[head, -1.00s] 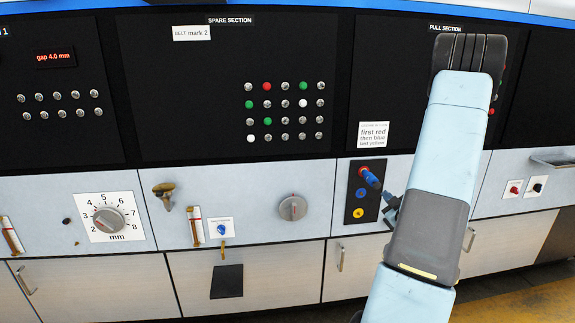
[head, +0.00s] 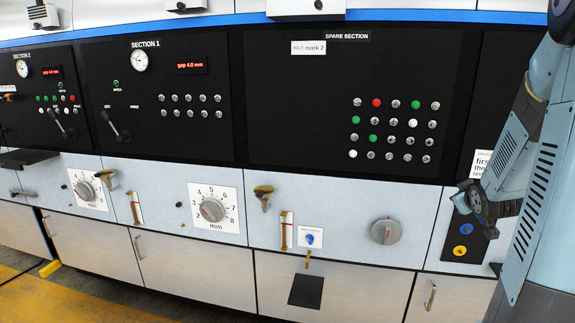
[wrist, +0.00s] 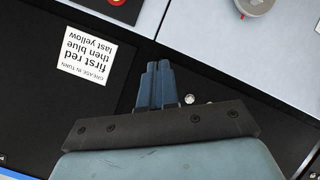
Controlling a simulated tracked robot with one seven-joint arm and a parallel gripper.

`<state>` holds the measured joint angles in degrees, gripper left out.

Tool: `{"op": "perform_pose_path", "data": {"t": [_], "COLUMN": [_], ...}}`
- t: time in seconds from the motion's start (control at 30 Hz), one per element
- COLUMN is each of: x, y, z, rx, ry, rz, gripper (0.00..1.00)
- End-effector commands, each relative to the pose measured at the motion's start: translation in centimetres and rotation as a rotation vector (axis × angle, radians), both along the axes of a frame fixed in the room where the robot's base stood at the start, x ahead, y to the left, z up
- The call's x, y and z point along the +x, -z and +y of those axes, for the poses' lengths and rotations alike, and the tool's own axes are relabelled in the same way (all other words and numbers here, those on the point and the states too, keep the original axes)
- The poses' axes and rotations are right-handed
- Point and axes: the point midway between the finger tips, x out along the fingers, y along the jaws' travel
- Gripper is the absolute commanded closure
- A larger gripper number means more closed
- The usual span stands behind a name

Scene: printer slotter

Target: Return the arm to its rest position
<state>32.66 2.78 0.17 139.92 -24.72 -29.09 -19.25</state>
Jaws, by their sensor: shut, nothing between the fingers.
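My arm (head: 535,160) stands folded upright at the right edge of the head view. A dark part of its end hangs in front of the button panel there and hides the red button. My gripper (wrist: 158,66) shows in the wrist view with its two blue-grey fingers together and nothing between them. It is over the dark panel, beside the white label (wrist: 84,55) that reads first red, then blue, last yellow. I cannot tell its distance from the panel.
The blue button (head: 466,229) and yellow button (head: 460,251) are just below my arm's end. A grey dial (head: 387,231), a gap knob (head: 212,210) and brass levers (head: 263,197) stick out of the light front panel.

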Motion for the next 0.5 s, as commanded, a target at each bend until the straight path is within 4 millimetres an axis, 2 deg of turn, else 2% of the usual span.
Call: {"op": "perform_pose_path", "data": {"t": [0.03,0.27,0.5], "x": [-0.3,-2.9,-7.4], "y": [-1.1,-4.2,-6.7], "z": [1.3,6.6,12.4], "rx": [0.012,0.107,0.225], "ry": [0.006,0.057,0.100], "rz": [0.011,0.100,0.194], "gripper": [1.00,1.00,1.00]}}
